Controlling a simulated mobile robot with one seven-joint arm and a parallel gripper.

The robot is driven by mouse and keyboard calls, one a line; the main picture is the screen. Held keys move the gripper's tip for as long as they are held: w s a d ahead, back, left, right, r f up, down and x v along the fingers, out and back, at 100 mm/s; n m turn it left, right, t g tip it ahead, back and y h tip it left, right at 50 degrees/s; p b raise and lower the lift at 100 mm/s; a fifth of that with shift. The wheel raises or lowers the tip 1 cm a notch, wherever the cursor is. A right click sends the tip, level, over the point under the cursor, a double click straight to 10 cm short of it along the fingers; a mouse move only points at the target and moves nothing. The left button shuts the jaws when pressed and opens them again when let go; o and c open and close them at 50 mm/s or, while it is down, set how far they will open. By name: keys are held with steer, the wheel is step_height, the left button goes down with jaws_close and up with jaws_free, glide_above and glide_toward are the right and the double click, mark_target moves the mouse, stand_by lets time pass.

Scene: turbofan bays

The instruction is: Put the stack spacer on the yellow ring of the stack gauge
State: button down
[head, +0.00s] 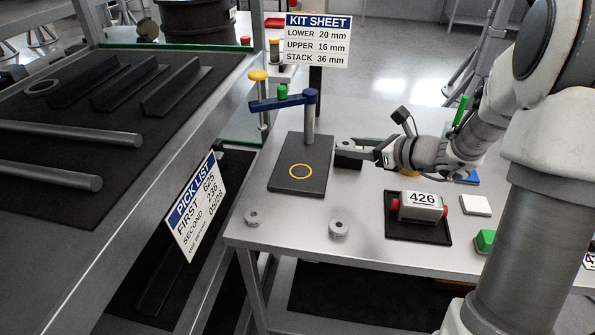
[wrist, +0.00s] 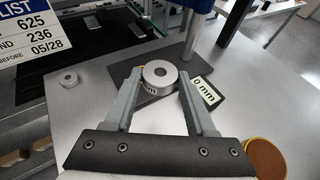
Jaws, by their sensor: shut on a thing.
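The stack gauge has a dark base plate (head: 288,183) with a yellow ring (head: 300,171) on it, and a post with a blue arm (head: 275,104) above. My gripper (head: 343,146) is just right of the plate, above the table. In the wrist view my gripper (wrist: 162,82) is shut on a short grey cylindrical spacer (wrist: 154,81) with a centre hole, probably the stack spacer. Its side print is only partly visible. It hides most of the ring in that view; a sliver of yellow shows at its left. In the head view the held spacer is hard to make out.
Two other grey spacers (head: 252,217) (head: 338,229) stand near the table's front edge. A black block (head: 348,161) is beneath my gripper. A tray with unit 426 (head: 422,207) stands right. The kit sheet (head: 318,40) reads stack 36 mm.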

steer(key=b, duration=0.2)
glide_above(307, 175)
step_height(307, 175, down, 7)
steer(key=shift+r, duration=0.1)
steer(key=shift+a+f+b, duration=0.1)
steer(key=shift+f+b, duration=0.35)
steer(key=shift+f, duration=1.6)
steer(key=shift+f, duration=0.1)
steer(key=shift+f+b, duration=0.15)
steer(key=shift+b, duration=0.15)
steer(key=shift+c, duration=1.1)
jaws_free()
